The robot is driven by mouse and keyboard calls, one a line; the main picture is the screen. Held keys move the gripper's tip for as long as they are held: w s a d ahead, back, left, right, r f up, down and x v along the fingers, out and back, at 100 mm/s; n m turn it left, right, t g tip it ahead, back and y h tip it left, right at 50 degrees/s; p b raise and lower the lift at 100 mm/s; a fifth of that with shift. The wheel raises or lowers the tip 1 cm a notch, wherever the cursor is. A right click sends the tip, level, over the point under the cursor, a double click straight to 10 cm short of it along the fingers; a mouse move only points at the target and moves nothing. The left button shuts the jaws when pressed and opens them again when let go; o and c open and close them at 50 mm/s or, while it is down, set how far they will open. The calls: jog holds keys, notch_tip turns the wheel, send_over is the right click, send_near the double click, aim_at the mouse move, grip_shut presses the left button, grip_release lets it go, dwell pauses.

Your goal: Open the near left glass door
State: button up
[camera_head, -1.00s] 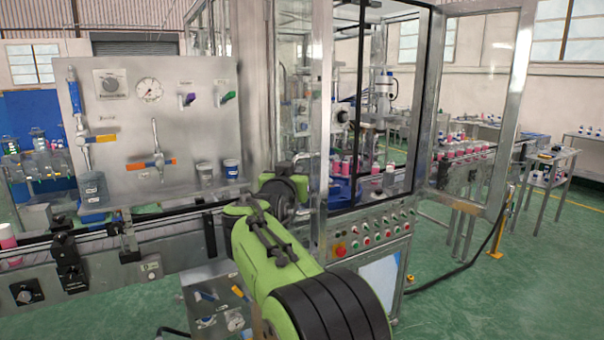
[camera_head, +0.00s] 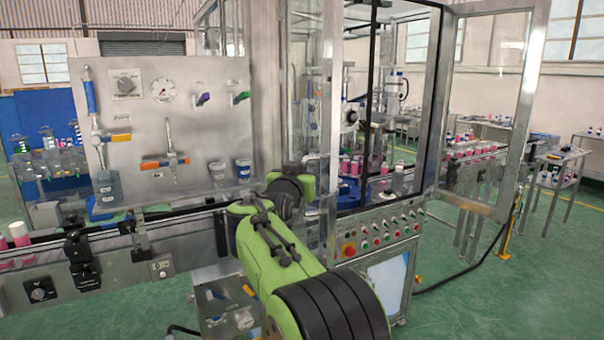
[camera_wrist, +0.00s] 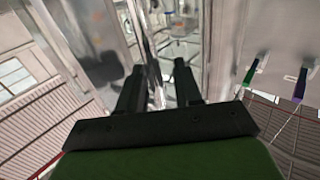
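The near left glass door (camera_head: 303,95) is a clear panel with a metal frame, on the left of the machine enclosure's front. I cannot tell for sure whether it is fully closed. My gripper's dark wrist is beside its lower part in the head view, with the fingers mostly hidden there. In the wrist view my gripper (camera_wrist: 158,78) has two black fingers standing apart. A shiny metal upright (camera_wrist: 152,82) shows between them, and I cannot tell whether they touch it. The near right glass door (camera_head: 492,110) stands swung open to the right.
A gauge panel (camera_head: 150,90) and a conveyor rail (camera_head: 185,232) stand to the left. A button panel (camera_head: 375,238) with a red stop button sits below the enclosure opening. A yellow post (camera_head: 507,240) and tables are at right. Green floor is free at front right.

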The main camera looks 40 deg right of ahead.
jog(key=b+v, duration=0.2)
jog(key=v, duration=1.3)
jog(key=shift+s+a+b, duration=0.3)
jog(key=shift+f, duration=0.1)
